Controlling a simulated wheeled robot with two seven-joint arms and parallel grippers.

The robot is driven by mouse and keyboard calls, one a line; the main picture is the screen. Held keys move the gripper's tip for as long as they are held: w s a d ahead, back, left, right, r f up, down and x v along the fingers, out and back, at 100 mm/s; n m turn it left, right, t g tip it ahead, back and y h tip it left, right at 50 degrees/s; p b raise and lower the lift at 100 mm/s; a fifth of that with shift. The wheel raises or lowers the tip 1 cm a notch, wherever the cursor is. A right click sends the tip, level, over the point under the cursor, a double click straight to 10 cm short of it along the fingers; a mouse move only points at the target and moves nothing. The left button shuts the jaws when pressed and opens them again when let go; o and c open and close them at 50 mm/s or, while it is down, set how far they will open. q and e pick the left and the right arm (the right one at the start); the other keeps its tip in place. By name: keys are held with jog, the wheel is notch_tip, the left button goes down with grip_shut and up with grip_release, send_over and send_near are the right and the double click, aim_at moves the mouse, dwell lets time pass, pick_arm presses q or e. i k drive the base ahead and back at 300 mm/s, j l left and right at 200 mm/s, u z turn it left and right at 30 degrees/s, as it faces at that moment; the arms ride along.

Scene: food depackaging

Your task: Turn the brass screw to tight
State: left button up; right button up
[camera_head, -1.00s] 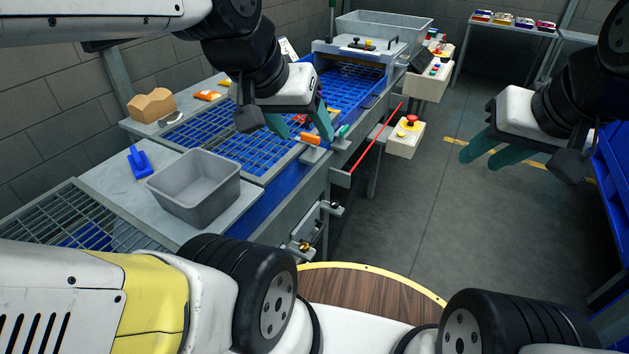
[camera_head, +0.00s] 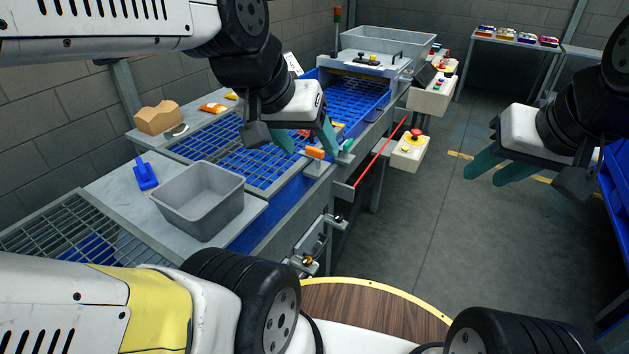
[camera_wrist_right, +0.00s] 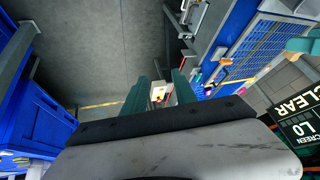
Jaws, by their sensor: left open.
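The brass screw (camera_head: 307,261) looks like a small round brass knob on a grey bracket low on the near side of the machine; it is small, and how tight it is cannot be told. My left gripper (camera_head: 307,147) is open and empty above the blue mesh, higher up and beyond the screw. My right gripper (camera_head: 482,178) is open and empty over the floor at the right, well away from the screw. Its two teal fingers show apart in the right wrist view (camera_wrist_right: 158,92).
A grey bin (camera_head: 200,205) and a blue scoop (camera_head: 146,174) stand on the left worktop. A red bar (camera_head: 381,159) runs along the machine's side near a box with a red button (camera_head: 411,150). A wooden round top (camera_head: 365,312) lies in front. The floor (camera_head: 420,235) is clear.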

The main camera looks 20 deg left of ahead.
aim_at(307, 261)
jog(key=k+u, duration=0.1)
jog(key=u, duration=0.3)
jog(key=k+u, duration=0.15)
jog(key=u, duration=0.25)
jog(key=k+u, duration=0.1)
jog(key=u, duration=0.35)
